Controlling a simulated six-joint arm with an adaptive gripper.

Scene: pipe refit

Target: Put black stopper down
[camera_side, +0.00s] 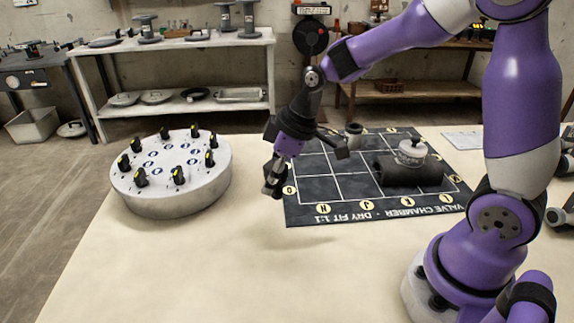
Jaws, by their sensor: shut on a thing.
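My gripper (274,186) points down above the table, just left of the black grid mat (300,214). It is shut on a small dark thing at its fingertips, which looks like the black stopper (275,191); the fingers hide much of it. The held thing seems to be above the tabletop, apart from it. A round pale stand (172,203) is to the left of my gripper. Several black stoppers with yellow marks (178,175) stand upright around its top, with small blue and white marks between them.
On the mat, a black pipe piece (392,173) bears a white-topped round part (411,152), and a small grey ring-like part (353,135) stands near the far edge. A white sheet (462,141) lies at the far right. The front table area (230,275) is clear.

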